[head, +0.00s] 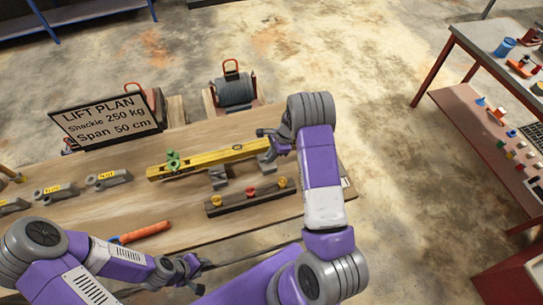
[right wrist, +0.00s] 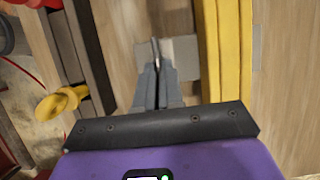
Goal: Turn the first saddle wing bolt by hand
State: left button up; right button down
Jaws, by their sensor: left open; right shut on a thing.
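A yellow beam (head: 205,160) lies across grey saddles on the wooden bench; one grey saddle (head: 218,178) shows at its near side. My right gripper (head: 266,141) is near the beam's right end. In the right wrist view, the right gripper (right wrist: 156,72) is shut on a thin grey piece (right wrist: 156,48), which looks like the wing bolt, above a grey saddle plate (right wrist: 182,56) beside the yellow beam (right wrist: 228,60). The fingers hide much of it, so its turn cannot be told. My left gripper (head: 188,270) is open and empty over the bench's near edge.
A dark bar with red and yellow knobs (head: 250,195) lies in front of the beam. A green shackle (head: 173,161) is on the beam. Grey tagged blocks (head: 108,179), an orange-handled tool (head: 145,232) and a lift plan sign (head: 107,120) are left. A red-framed shelf (head: 470,110) stands right.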

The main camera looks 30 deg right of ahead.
jog(key=shift+s+a+f, duration=0.15)
jog(key=shift+s+f, duration=0.1)
jog(key=shift+f, duration=0.15)
jog(key=c, duration=1.3)
grip_release()
jog(key=shift+o, duration=0.2)
jog(key=shift+w, duration=0.35)
jog(key=v, duration=0.7)
jog(key=shift+r, duration=0.2)
